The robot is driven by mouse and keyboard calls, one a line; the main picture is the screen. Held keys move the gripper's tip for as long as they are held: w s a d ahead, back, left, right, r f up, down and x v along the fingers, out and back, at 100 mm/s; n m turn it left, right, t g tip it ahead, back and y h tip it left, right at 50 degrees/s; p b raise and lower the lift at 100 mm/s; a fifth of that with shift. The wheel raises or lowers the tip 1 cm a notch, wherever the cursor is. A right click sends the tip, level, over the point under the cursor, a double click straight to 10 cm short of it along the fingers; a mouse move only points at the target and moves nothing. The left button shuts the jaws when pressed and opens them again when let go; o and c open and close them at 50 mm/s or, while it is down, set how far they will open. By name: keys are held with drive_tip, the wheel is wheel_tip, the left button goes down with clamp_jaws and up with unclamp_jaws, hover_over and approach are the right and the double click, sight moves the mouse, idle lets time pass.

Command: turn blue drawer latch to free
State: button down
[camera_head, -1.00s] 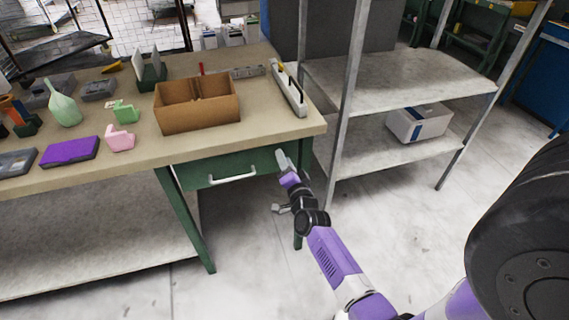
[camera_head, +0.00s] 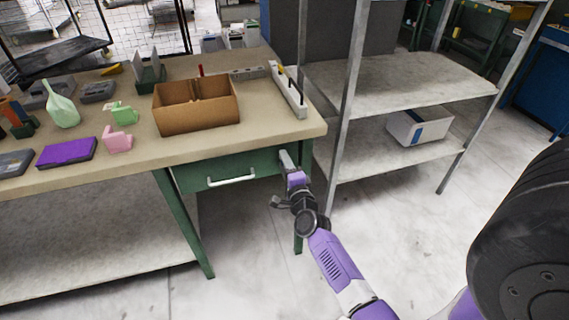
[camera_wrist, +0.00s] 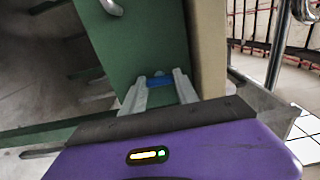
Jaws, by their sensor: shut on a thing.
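The green drawer (camera_head: 205,176) with a pale bar handle (camera_head: 232,178) sits under the workbench top and looks closed. My gripper (camera_head: 286,160) reaches the right end of the drawer front in the head view, and it hides the latch there. In the wrist view the blue latch (camera_wrist: 159,81) is a small blue piece on the green drawer front (camera_wrist: 140,38). My gripper (camera_wrist: 160,84) has its two grey fingers on either side of the latch, shut on it. The latch's exact angle is hard to tell.
The workbench top (camera_head: 140,148) overhangs the drawer and carries a cardboard box (camera_head: 197,115) and a power strip (camera_head: 288,90). A metal shelf rack (camera_head: 348,110) stands close on the right. The floor in front is clear.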

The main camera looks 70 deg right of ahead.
idle(0.3)
drive_tip(key=c, duration=0.9)
unclamp_jaws()
drive_tip(key=shift+s, duration=0.1)
drive_tip(key=p+v, duration=0.1)
drive_tip(key=v, duration=0.6)
drive_tip(key=shift+s+a, duration=0.25)
